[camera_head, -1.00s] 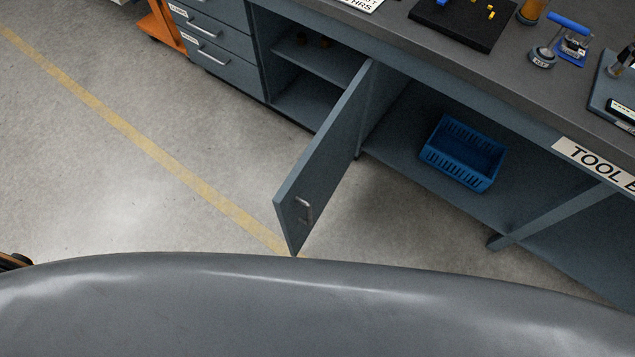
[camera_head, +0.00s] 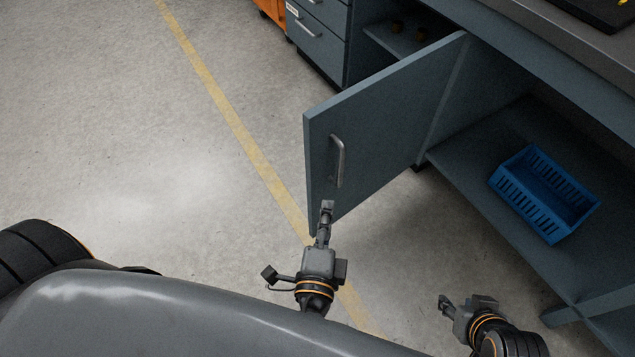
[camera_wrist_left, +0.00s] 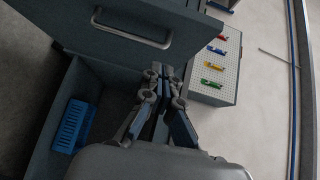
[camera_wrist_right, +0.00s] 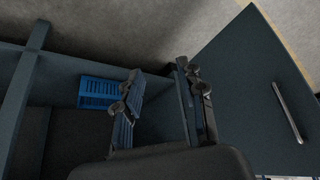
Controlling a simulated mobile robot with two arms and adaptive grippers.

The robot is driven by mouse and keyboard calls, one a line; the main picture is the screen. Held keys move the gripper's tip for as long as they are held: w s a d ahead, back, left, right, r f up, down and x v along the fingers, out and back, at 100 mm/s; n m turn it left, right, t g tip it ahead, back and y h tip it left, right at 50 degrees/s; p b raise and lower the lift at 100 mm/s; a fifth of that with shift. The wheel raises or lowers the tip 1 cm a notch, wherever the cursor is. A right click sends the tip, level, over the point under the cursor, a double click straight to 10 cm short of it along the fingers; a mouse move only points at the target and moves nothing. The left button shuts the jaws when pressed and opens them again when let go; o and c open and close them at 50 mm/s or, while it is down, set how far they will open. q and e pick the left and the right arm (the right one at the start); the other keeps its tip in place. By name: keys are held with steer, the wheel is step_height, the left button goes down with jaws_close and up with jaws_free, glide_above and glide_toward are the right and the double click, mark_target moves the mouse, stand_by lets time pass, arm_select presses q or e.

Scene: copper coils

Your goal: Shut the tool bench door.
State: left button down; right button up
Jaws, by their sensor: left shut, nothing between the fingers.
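The tool bench door (camera_head: 385,125) is a grey-blue panel standing wide open from the cabinet, with a metal handle (camera_head: 338,160) near its free edge. My left gripper (camera_head: 326,207) is shut and empty, just below the handle in the head view; whether it touches the door is unclear. In the left wrist view the door handle (camera_wrist_left: 132,34) lies beyond the fingers. My right gripper (camera_head: 445,303) is to the right, apart from the door, in front of the open bench bay. Its fingers are spread and empty in the right wrist view (camera_wrist_right: 160,105), where the door (camera_wrist_right: 250,95) stands at the right.
A blue crate (camera_head: 545,190) sits on the bench's lower shelf (camera_head: 470,150). Drawers (camera_head: 320,40) stand left of the open cabinet. A diagonal brace (camera_head: 590,312) is at the lower right. The floor (camera_head: 180,150) left of the door is clear.

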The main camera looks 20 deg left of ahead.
arm_select(q)
step_height(320, 180, up, 3)
glide_toward(318, 137)
steer(key=w+d, duration=0.3)
steer(key=a, duration=0.1)
steer(key=w+a+p, duration=0.1)
steer(key=w+a, duration=0.1)
steer(key=shift+w+f+t+y, duration=0.15)
steer(key=shift+f+t+y, duration=0.15)
steer(key=shift+y, duration=0.1)
steer(key=shift+w+a+p, duration=0.25)
steer(key=shift+a+p, duration=0.05)
steer(key=shift+a, duration=0.2)
arm_select(e)
steer(key=shift+s+d+r+g+h, duration=0.1)
steer(key=shift+s+d+r+g, duration=0.2)
steer(key=shift+s, duration=0.55)
steer(key=shift+s+d+r+g+h, duration=0.1)
steer(key=shift+s+d+g, duration=0.25)
steer(key=shift+s, duration=0.55)
steer(key=shift+s+d+r+g+h, duration=0.1)
steer(key=shift+s+d+r+g, duration=0.1)
steer(key=shift+s+g, duration=0.45)
arm_select(q)
steer(key=shift+a, duration=0.1)
arm_select(e)
steer(key=shift+s, duration=0.25)
